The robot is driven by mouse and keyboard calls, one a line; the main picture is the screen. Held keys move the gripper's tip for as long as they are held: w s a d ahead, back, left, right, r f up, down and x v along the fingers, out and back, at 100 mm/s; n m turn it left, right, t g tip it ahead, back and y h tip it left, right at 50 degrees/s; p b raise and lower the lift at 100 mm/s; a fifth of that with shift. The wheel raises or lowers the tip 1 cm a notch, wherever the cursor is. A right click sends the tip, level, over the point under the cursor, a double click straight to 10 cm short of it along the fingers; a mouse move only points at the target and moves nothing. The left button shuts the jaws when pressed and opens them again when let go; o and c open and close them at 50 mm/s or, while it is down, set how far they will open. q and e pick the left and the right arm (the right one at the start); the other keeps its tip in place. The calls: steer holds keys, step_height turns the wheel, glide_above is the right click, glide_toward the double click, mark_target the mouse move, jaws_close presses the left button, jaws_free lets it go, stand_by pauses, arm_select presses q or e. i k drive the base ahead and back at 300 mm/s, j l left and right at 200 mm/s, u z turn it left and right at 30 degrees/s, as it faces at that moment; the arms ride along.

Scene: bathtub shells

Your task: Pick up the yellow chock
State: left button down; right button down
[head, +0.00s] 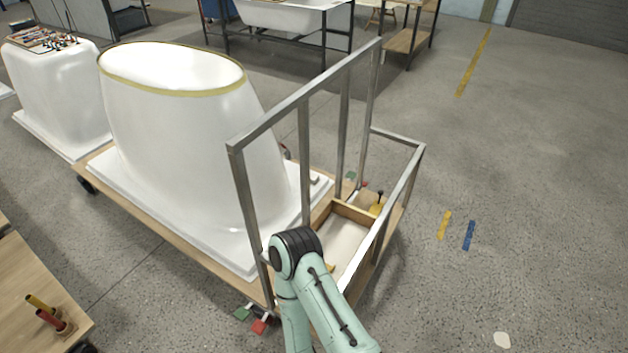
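Several small yellow things are in the head view, and I cannot tell for sure which is the chock. A yellow strip-like piece (444,225) lies on the floor right of the cart. A yellow piece with a dark upright part (378,205) sits at the far right end of the cart, behind the tray. A small yellow bit (330,268) shows at the tray's near end, partly hidden by my arm. One of my arms, pale green with a black joint, crosses the cart's near right corner. Neither gripper can be seen.
A wooden cart (150,228) carries a large white tub shell (185,150). A grey metal frame (304,105) rises around a wooden-rimmed tray (352,212). A blue strip (469,235) lies on the floor. Red (259,325) and green (242,313) pieces lie by the cart's near corner. Right-hand floor is mostly clear.

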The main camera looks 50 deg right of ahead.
mark_target(375, 209)
steer(key=z, duration=4.3)
steer(key=i+l+u, duration=0.2)
steer(key=i, duration=0.25)
steer(key=i+l+u, duration=0.15)
steer(key=i, duration=0.3)
steer(key=i+j+u, duration=0.2)
steer(key=i+u, duration=0.85)
steer(key=i, duration=1.8)
steer(key=i+u, duration=0.25)
steer(key=i, duration=0.55)
steer(key=i+l+u, duration=0.2)
steer(key=i, duration=0.55)
